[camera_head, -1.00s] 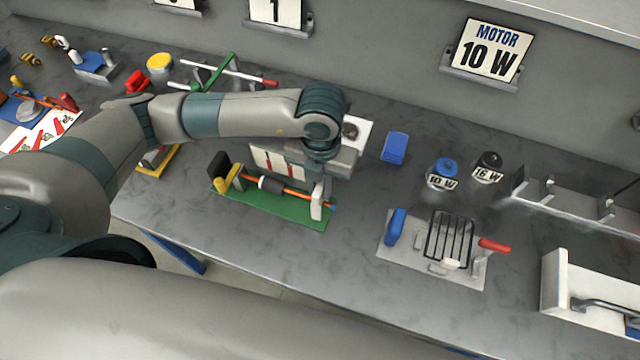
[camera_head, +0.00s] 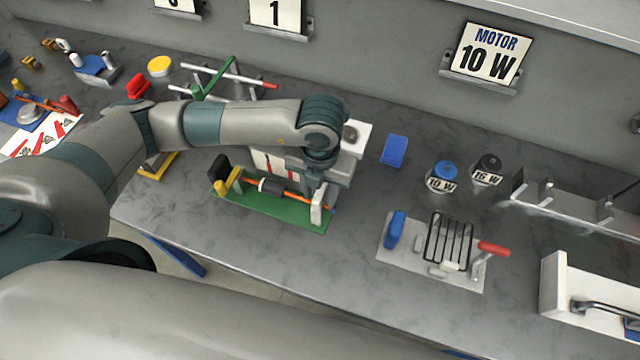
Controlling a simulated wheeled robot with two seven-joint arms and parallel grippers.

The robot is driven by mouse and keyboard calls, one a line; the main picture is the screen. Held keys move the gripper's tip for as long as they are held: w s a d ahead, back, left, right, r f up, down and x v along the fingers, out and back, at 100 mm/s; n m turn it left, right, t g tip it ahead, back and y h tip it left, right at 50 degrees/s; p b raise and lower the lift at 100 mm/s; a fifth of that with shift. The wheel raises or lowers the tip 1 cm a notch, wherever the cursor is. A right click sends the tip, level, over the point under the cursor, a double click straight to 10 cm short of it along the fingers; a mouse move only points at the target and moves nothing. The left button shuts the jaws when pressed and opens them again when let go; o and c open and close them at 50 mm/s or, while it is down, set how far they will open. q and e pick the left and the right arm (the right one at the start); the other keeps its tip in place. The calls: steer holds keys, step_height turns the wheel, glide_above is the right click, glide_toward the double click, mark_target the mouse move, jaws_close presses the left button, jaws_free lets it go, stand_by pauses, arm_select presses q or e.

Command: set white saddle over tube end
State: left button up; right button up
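A white upright piece, which looks like the saddle (camera_head: 317,207), stands at the tube's right end. My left gripper (camera_head: 331,192) points down just behind and right of the white piece, very close to it. Its fingertips are small and partly hidden, so I cannot tell whether they grip it. My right gripper is out of view.
To the right lies a grey plate (camera_head: 401,256) with a blue block, a wire rack and a red handle. Behind it stand a blue piece (camera_head: 395,150) and two knobs marked 10 W (camera_head: 442,175) and 16 W (camera_head: 487,170). Bare table lies between the green base and the plate.

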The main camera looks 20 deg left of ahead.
arm_select(q)
steer(key=shift+r, duration=0.15)
step_height(320, 180, up, 12)
steer(key=b, duration=0.4)
steer(key=shift+s, duration=0.15)
stand_by(0.8)
